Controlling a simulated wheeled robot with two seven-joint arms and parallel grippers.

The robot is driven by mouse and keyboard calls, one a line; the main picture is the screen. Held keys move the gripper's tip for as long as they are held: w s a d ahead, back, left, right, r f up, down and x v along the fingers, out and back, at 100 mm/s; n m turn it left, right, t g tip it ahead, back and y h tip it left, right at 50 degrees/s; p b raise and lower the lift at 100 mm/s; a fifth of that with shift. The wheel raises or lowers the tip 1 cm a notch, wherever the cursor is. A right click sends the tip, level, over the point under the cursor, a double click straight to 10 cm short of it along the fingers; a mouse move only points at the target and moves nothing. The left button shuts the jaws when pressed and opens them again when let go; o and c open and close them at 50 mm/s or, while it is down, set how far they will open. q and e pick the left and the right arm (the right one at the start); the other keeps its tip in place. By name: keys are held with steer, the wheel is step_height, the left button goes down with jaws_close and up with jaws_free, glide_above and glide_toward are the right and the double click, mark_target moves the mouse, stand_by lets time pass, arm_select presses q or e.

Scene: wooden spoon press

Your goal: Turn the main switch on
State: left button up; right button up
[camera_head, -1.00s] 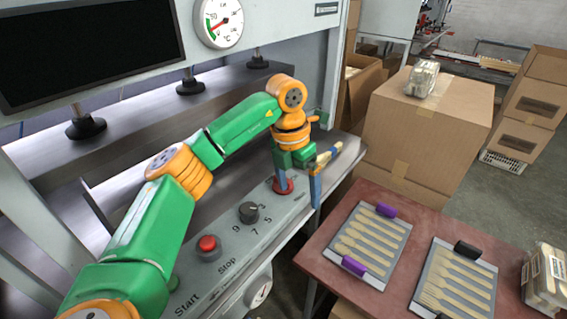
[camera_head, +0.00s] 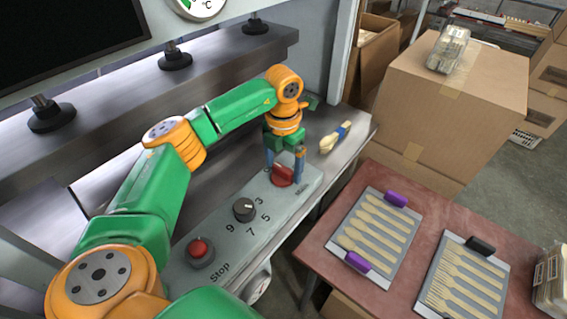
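The red main switch (camera_head: 283,176) sits at the far right end of the grey control panel (camera_head: 262,190), by the label "Main". My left gripper (camera_head: 284,168) comes down over it from above. Its two blue fingers are apart, one on each side of the red switch handle. The fingers look close to the handle, but I cannot tell whether they touch it. My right gripper is not in view.
A black rotary knob (camera_head: 244,209) and a red stop button (camera_head: 200,250) sit left of the switch. Wooden spoons with a blue band (camera_head: 335,138) lie on the metal ledge behind it. A reddish table (camera_head: 320,238) with spoon trays stands right.

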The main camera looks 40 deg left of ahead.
arm_select(q)
steer(key=shift+s+r, duration=0.1)
steer(key=c, duration=1.1)
steer(key=shift+m, duration=0.4)
steer(key=m, duration=0.3)
steer(key=shift+r+m, duration=0.1)
steer(key=shift+m, duration=0.3)
steer(key=m, duration=0.4)
steer(key=shift+m, duration=0.3)
steer(key=m, duration=0.8)
steer(key=shift+m, duration=0.6)
